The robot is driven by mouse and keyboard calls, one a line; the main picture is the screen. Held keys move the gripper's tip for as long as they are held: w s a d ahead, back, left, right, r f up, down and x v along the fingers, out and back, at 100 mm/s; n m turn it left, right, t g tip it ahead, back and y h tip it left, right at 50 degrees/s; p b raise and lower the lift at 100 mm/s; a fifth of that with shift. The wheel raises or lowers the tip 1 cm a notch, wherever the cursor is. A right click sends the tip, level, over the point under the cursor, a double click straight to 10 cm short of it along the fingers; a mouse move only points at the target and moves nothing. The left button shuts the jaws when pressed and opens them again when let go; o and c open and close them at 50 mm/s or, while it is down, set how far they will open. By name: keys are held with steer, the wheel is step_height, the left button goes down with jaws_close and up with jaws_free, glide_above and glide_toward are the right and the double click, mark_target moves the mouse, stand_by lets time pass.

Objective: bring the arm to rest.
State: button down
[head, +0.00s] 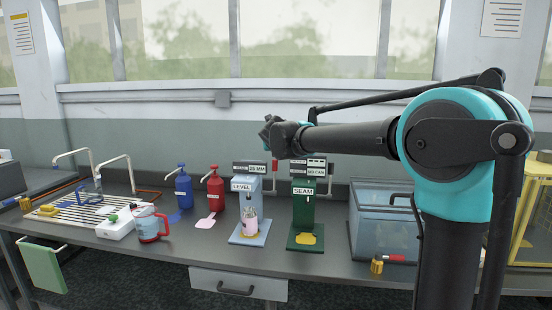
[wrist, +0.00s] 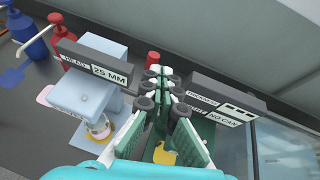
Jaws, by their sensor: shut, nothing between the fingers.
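My gripper (head: 272,132) is raised above the bench, in front of the window wall, at the end of my teal and black arm. In the wrist view my gripper (wrist: 160,78) shows its green and white fingers closed together with nothing between them. Below it stand the blue LEVEL machine (head: 247,190) and the green SEAM machine (head: 305,195). A can with a pinkish band (head: 250,222) stands on the LEVEL machine's base. The SEAM machine's display reads NO CAN in the wrist view, and a yellow patch (head: 306,238) lies on its base.
A blue pump bottle (head: 183,190) and a red one (head: 215,190) stand left of the machines. A clear bin (head: 385,220) and a small brass weight (head: 377,266) are at right, near my arm.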

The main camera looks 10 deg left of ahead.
steer(key=s+d+f+m+g+h, duration=0.1)
steer(key=s+d+f+m+g, duration=0.1)
steer(key=s+d+f+m, duration=0.45)
steer(key=s+d+f+m+g+h, duration=0.1)
steer(key=s+d+f+m, duration=0.3)
steer(key=d+f+m, duration=0.45)
steer(key=s+d+f+m+g+h, duration=0.15)
steer(key=s+d+f+m, duration=0.3)
steer(key=d, duration=0.45)
steer(key=s+d+f+m+g+y, duration=0.1)
steer(key=s+d+f+m, duration=0.3)
steer(key=s+f+m, duration=0.4)
steer(key=s+d+f+m+g+y, duration=0.1)
steer(key=s+d+f+m+g, duration=0.2)
steer(key=s+f+m, duration=0.5)
steer(key=s+m, duration=0.2)
steer(key=s, duration=0.6)
steer(key=shift+s+d+f+m, duration=0.3)
steer(key=shift+d+m, duration=0.05)
steer(key=shift+d, duration=0.05)
